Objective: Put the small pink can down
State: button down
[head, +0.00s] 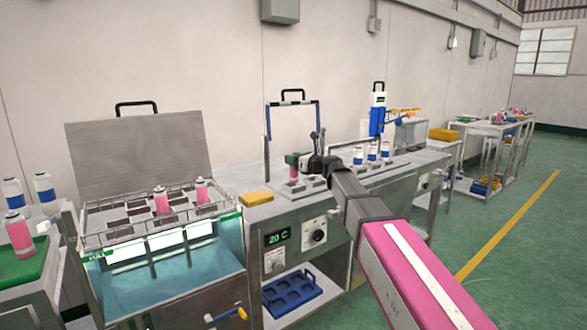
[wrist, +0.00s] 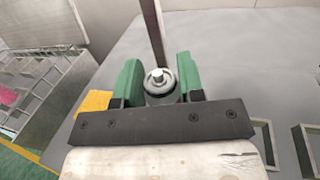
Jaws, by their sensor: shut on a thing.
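The small pink can (head: 293,173) is upright between the green fingers of my gripper (head: 296,160), over the steel bench near the grey square holders. In the wrist view, my gripper (wrist: 159,78) is shut on the can (wrist: 158,84), with a finger on each side. Its silvery rim and pale valve face the camera. The can's lower part is hidden in the wrist view. I cannot tell whether its base touches the bench or a holder.
Grey square holders (head: 313,182) sit close by on the bench. A yellow block (head: 256,198) lies at its left edge. A water bath with a wire basket (head: 120,238) holding pink cans stands left. White-and-blue cans (head: 372,154) stand right, near a blue device (head: 377,112).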

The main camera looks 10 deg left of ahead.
jog(key=shift+f, duration=1.65)
jog(key=shift+f, duration=0.1)
jog(key=c, duration=0.7)
grip_release()
jog(key=shift+c, duration=0.2)
jog(key=shift+s+d, duration=0.15)
jog(key=v, duration=1.1)
jog(key=shift+d, duration=0.35)
